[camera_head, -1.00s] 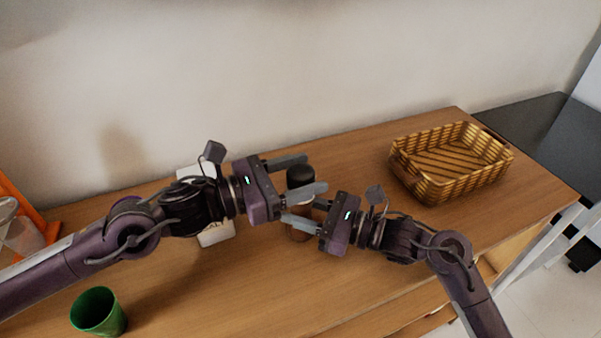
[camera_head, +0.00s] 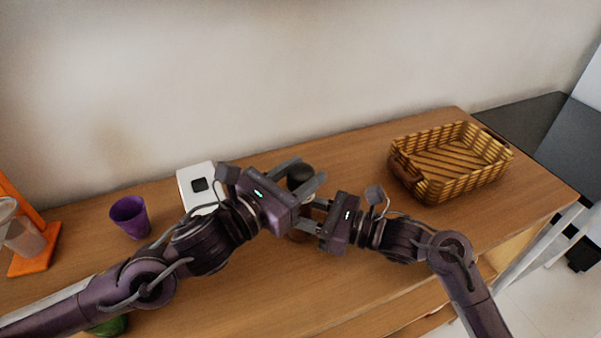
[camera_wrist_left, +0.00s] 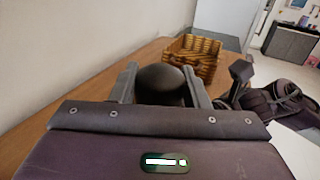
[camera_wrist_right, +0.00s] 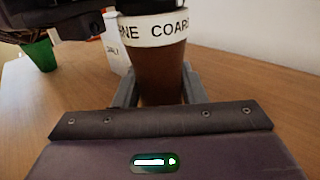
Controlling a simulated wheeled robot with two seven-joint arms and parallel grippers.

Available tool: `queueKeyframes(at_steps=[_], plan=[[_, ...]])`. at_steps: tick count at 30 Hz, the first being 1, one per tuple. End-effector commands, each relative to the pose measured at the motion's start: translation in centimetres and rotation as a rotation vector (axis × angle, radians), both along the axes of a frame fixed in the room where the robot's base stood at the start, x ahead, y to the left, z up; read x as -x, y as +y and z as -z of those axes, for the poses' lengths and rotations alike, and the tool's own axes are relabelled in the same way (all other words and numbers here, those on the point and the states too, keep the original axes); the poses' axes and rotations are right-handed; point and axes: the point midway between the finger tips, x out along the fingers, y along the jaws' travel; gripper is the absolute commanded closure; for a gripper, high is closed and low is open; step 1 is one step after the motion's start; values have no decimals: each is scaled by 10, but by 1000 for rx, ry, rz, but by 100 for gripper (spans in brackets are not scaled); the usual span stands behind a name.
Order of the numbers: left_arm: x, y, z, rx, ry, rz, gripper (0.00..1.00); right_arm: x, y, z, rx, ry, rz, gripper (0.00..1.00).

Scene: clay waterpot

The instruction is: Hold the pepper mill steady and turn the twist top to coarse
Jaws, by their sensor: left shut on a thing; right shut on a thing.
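The pepper mill has a round black twist top (camera_head: 300,174) and a brown body (camera_wrist_right: 157,75). In the right wrist view, a white band (camera_wrist_right: 153,30) around it shows the letters "NE COAR"; no pointer mark can be made out. My left gripper (camera_head: 308,173) is shut on the black top, with one finger on each side in the left wrist view (camera_wrist_left: 162,88). My right gripper (camera_head: 307,217) is shut on the brown body below the band. The mill stands upright; in the head view the grippers hide most of its body.
A wicker basket (camera_head: 408,184) stands to the right. A white box (camera_head: 189,183), a purple cup (camera_head: 128,217) and an orange stand (camera_head: 38,255) are at the left. A green cup (camera_head: 108,327) is mostly hidden by my left arm. The tabletop before the basket is clear.

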Motion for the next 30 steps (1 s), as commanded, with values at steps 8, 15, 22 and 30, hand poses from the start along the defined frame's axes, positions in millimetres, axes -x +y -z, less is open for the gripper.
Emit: queueKeyframes(at_steps=[8,15,22,30], plan=[[0,1,0,-1,1,-11,81,1,1,0,0,-1,-3,91],[0,1,0,-1,1,-10,37,1,1,0,0,-1,-2,91],[0,1,0,-1,1,-10,37,0,1,0,0,-1,-1,91],[19,19,1,-3,4,-10,37,0,0,0,1,-1,0,91]])
